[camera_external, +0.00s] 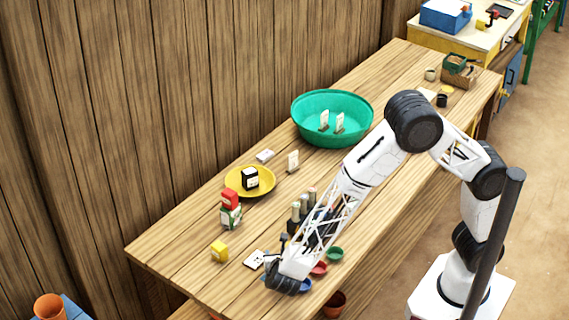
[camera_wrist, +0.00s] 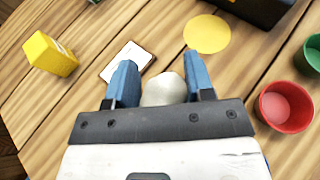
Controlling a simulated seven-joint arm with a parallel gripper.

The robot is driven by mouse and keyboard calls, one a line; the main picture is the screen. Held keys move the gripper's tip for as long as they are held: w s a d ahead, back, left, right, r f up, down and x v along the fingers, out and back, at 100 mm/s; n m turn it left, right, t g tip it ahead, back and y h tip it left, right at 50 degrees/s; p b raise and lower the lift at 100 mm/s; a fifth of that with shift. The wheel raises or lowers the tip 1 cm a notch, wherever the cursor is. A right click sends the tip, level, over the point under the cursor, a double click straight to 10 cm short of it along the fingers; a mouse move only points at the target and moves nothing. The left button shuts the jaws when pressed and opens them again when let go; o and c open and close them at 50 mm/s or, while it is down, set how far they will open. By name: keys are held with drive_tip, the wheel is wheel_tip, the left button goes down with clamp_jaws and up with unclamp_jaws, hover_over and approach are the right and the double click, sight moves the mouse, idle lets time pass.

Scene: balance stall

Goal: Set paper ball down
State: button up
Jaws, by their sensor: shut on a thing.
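The paper ball (camera_wrist: 163,90) is an off-white, rounded lump, seen in the wrist view between the two blue fingers of my gripper (camera_wrist: 161,72). The fingers are shut on it. Its lower part is hidden behind the gripper body. In the external view my gripper (camera_external: 277,262) is low over the near end of the wooden table (camera_external: 190,262), and I cannot make out the ball there. Whether the ball touches the table cannot be told.
A white card (camera_wrist: 126,62) and a yellow box (camera_wrist: 50,54) lie left of the fingers. A flat yellow disc (camera_wrist: 207,34) is ahead. A red bowl (camera_wrist: 285,106) and a green bowl (camera_wrist: 313,53) stand to the right. Bare wood shows between them.

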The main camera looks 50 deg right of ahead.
drive_tip(key=shift+f, duration=1.75)
drive_tip(key=shift+f, duration=0.1)
drive_tip(key=o, duration=0.9)
drive_tip(key=shift+v, duration=6.1)
drive_tip(key=shift+w+d, duration=0.1)
drive_tip(key=shift+d, duration=0.1)
